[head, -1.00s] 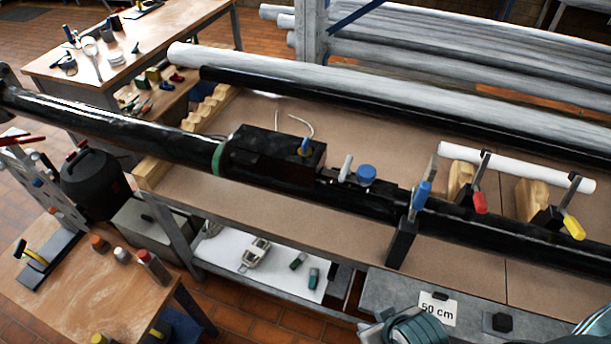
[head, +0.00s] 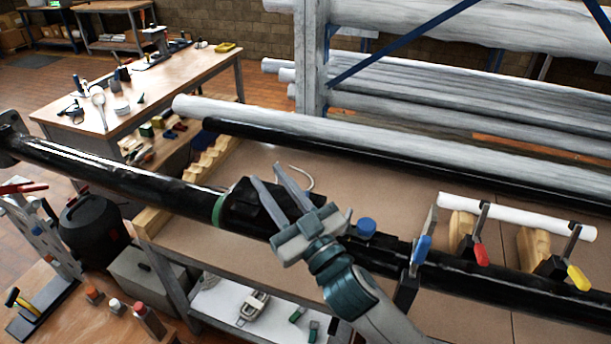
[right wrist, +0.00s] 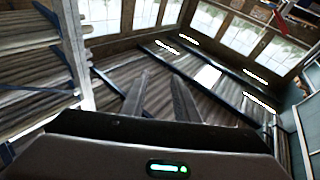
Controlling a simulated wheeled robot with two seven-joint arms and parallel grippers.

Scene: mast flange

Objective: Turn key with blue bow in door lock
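My right gripper (head: 266,173) is over the long black mast (head: 120,172), its two fingers apart and pointing up and left. The right wrist view shows the fingers (right wrist: 160,76) apart with nothing between them. The black box (head: 240,203) on the mast is partly hidden behind this gripper. The small upright blue piece seen on the box earlier, possibly the key's bow, is hidden now. A round blue cap (head: 366,228) sits on the mast just right of the gripper. I cannot make out a lock. My left gripper is not in view.
Clamps with blue (head: 422,250), red (head: 481,255) and yellow (head: 578,277) handles stand along the mast to the right. A white tube (head: 515,215) lies across wooden blocks behind it. Bare bench top (head: 390,190) lies behind the mast.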

